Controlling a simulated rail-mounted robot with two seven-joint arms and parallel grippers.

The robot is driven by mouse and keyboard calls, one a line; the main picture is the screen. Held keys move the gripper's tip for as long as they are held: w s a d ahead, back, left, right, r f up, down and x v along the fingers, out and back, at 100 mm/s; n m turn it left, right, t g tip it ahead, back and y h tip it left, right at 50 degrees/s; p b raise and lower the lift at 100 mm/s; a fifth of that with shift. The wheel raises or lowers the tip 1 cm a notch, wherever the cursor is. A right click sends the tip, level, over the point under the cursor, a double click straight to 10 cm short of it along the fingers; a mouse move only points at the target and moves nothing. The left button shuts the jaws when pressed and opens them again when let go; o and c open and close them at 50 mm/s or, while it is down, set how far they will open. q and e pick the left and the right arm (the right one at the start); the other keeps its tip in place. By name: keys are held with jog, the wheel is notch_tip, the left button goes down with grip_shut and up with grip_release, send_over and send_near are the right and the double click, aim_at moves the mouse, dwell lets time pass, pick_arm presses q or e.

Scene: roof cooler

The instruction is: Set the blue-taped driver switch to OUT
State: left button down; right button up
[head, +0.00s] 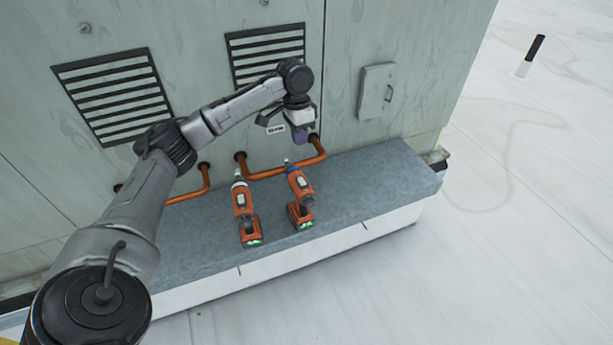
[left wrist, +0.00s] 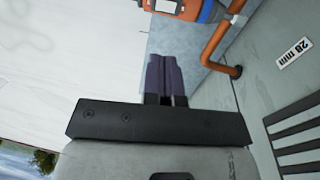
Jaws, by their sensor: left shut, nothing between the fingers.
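The blue-taped driver (head: 304,190) is orange with a blue band near its nose. It lies on the grey ledge (head: 365,185), at the right of a second orange driver (head: 243,203) with a pale band. Part of the blue-taped driver shows at the top of the left wrist view (left wrist: 207,12). Its switch position is too small to tell. My left gripper (head: 304,138) is shut and empty, above and beyond the blue-taped driver's nose, near the wall. Its purple fingers show together in the left wrist view (left wrist: 165,75). My right gripper is not in view.
Copper pipes (head: 270,172) run along the wall base behind the drivers. A label reading 28 mm (left wrist: 295,54) is on the wall. Vents (head: 115,95) and a small hatch (head: 376,92) are on the wall. The ledge's right end is clear.

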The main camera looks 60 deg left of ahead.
aim_at(303, 182)
pick_arm(q)
jog(key=shift+f, duration=0.1)
dwell(0.3)
jog(key=f, duration=0.4)
jog(key=d+f+p, duration=0.1)
jog(key=f, duration=0.8)
jog(key=shift+s+d+f, duration=0.15)
jog(key=shift+d+f, duration=0.15)
jog(key=shift+f, duration=0.05)
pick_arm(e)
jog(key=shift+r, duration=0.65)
